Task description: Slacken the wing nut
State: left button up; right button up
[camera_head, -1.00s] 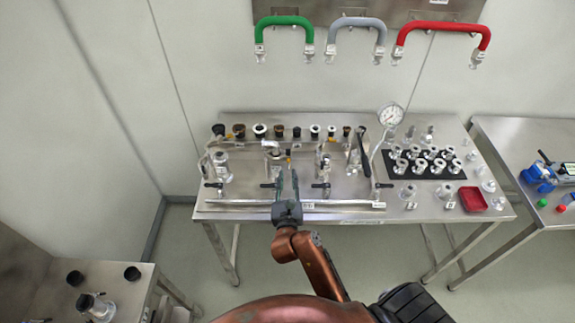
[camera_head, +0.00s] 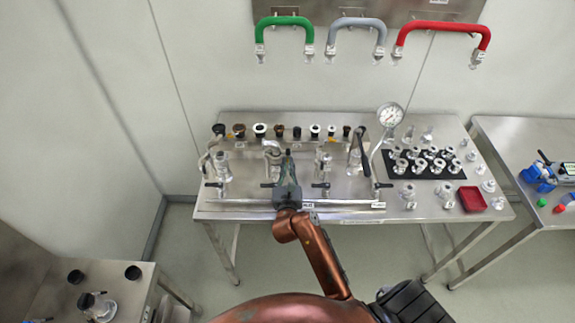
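My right gripper (camera_head: 287,158) reaches over the steel bench from the front. Its fingers point away from me, toward the row of fittings at the back, and look close together; whether they are fully shut or hold something is too small to tell. A metal pipe fitting (camera_head: 271,150) stands just left of the fingertips. I cannot make out a wing nut; it may be hidden by the gripper or too small. Other metal fittings stand at the left (camera_head: 222,168) and right (camera_head: 322,165) of the gripper. My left gripper is not in view.
The steel bench (camera_head: 425,212) carries black T-handles along its front, a row of dark and white caps at the back, a pressure gauge (camera_head: 390,115), a black mat of fittings (camera_head: 430,173) and a red tray (camera_head: 472,199).

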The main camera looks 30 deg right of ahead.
grip_shut()
jog(key=shift+w+a+f+n+p, duration=0.15)
jog(key=shift+a+f+n+p, duration=0.15)
jog(key=shift+n+p, duration=2.8)
jog(key=shift+w+a+f+n+p, duration=0.2)
jog(key=shift+f+n+p, duration=0.15)
jog(key=shift+n+p, duration=2.75)
jog(key=shift+w+a+f+n+p, duration=0.1)
jog(key=shift+a+f+n+p, duration=0.2)
jog(key=shift+n+p, duration=2.8)
jog(key=shift+m+p, duration=0.9)
jog(key=shift+p, duration=0.25)
jog(key=shift+f, duration=0.1)
